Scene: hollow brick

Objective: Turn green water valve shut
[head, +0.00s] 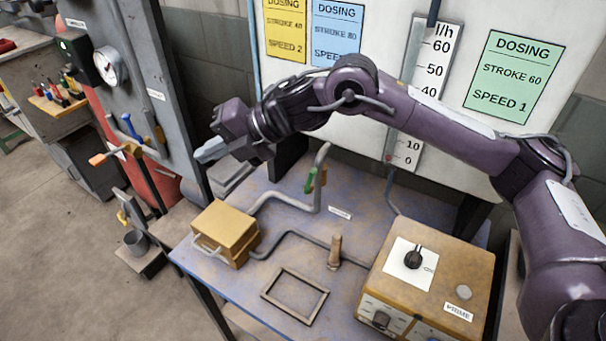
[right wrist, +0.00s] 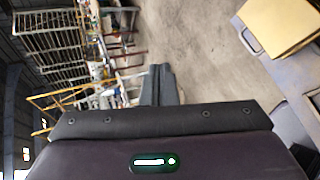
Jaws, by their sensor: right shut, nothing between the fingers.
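The green valve handle (head: 310,180) sits on a grey pipe (head: 322,158) that rises from the blue-grey table at the back. The handle looks roughly upright, along the pipe's vertical run, though it is small in view. My right arm reaches across from the right, and my right gripper (head: 207,151) is up and to the left of the green handle, clear of it. Its fingers are together and empty; they also show in the right wrist view (right wrist: 161,84), pointing over bare floor. The green handle does not show in the right wrist view. My left gripper is not in view.
A yellow box (head: 226,228) stands on the table's left. A control box (head: 432,277) with a black knob stands at the right. A brown peg (head: 335,250) and a dark frame (head: 295,295) are between. A grey panel (head: 145,60) with blue, yellow and orange handles is at left.

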